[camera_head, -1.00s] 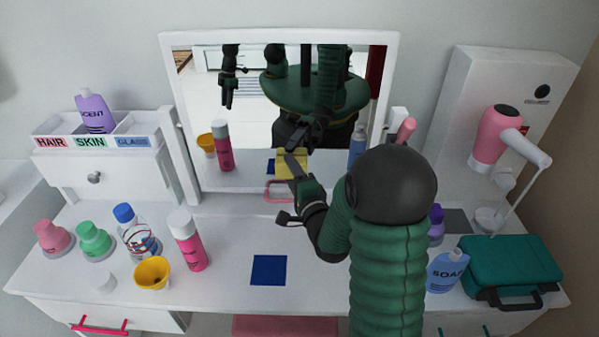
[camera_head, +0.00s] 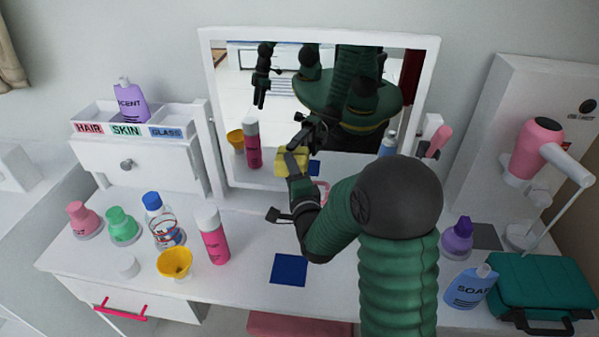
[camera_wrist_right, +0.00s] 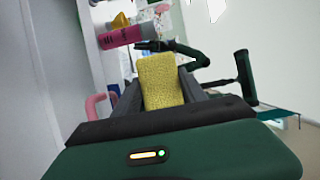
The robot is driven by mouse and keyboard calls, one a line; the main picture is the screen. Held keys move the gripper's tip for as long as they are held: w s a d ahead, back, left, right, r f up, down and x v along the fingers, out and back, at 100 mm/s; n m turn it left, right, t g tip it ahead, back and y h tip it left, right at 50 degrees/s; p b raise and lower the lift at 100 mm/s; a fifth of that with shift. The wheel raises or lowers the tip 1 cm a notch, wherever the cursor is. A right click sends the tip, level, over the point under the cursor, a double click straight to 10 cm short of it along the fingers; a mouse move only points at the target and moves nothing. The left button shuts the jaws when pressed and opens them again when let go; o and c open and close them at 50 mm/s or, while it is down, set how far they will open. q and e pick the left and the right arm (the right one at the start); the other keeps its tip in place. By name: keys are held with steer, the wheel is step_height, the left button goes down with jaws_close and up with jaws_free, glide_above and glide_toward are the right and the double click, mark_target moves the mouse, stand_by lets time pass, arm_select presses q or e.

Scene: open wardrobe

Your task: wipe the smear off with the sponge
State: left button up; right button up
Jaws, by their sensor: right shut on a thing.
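The yellow sponge (camera_head: 287,161) is at the lower part of the white-framed mirror (camera_head: 213,112). My right gripper (camera_head: 297,163) is shut on it and holds it against or just in front of the glass; I cannot tell whether it touches. In the right wrist view the sponge (camera_wrist_right: 161,82) stands out between the two fingers (camera_wrist_right: 160,98). I cannot make out a smear on the glass; my arm and the sponge hide part of the mirror's lower area. My left gripper shows only as a reflected arm in the mirror, not directly.
A pink spray can (camera_head: 213,236), yellow cup (camera_head: 174,263) and clear bottle (camera_head: 162,222) stand left of my arm. A blue square (camera_head: 289,270) lies on the tabletop. A soap bottle (camera_head: 470,288), teal case (camera_head: 543,290) and pink hair dryer (camera_head: 535,150) are at right.

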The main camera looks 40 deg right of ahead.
mark_target(268, 159)
steer(key=shift+w+a, duration=0.55)
steer(key=shift+w, duration=0.1)
steer(key=shift+w+a+b, duration=0.45)
steer(key=shift+w+a, duration=0.7)
steer(key=shift+w, duration=0.2)
steer(key=shift+w+a+b, duration=0.3)
steer(key=shift+w+a, duration=0.75)
steer(key=shift+w, duration=0.15)
steer(key=s+a, duration=0.4)
steer(key=shift+a+b, duration=0.25)
steer(key=shift+b, duration=0.2)
